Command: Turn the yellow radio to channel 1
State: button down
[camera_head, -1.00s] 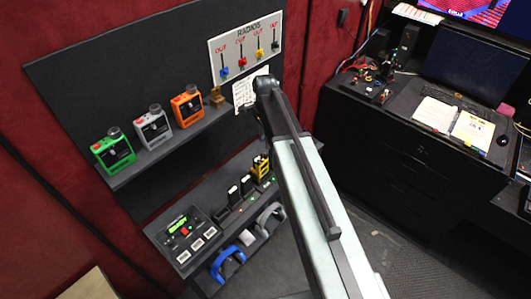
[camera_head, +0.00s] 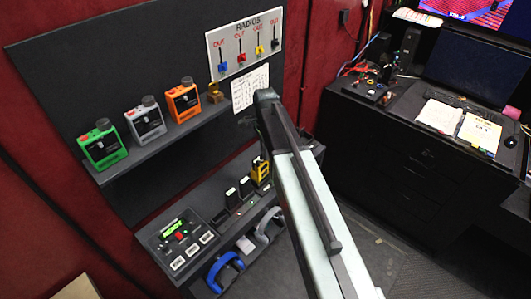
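A yellow radio-like object (camera_head: 260,171) shows at the far end of the lower console, partly covered by my arm. It looks small and dark-striped, and its dial cannot be read. My arm rises from the lower right to a dark joint in the middle of the view, then bends down behind itself, close to the yellow object in the picture. My gripper's fingers cannot be made out there, so I cannot tell whether they touch or hold it.
Green (camera_head: 103,145), white (camera_head: 146,121) and orange (camera_head: 183,101) radios stand on the shelf (camera_head: 160,145). The "RADIOS" panel (camera_head: 243,41) hangs above. A black desk (camera_head: 400,140) stands right.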

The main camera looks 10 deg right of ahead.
jog(key=shift+n, duration=1.4)
jog(key=c, duration=1.4)
grip_release()
notch_tip(320, 180, up, 8)
jog(key=p, duration=0.8)
jog(key=shift+f, duration=0.1)
jog(key=shift+w, duration=0.1)
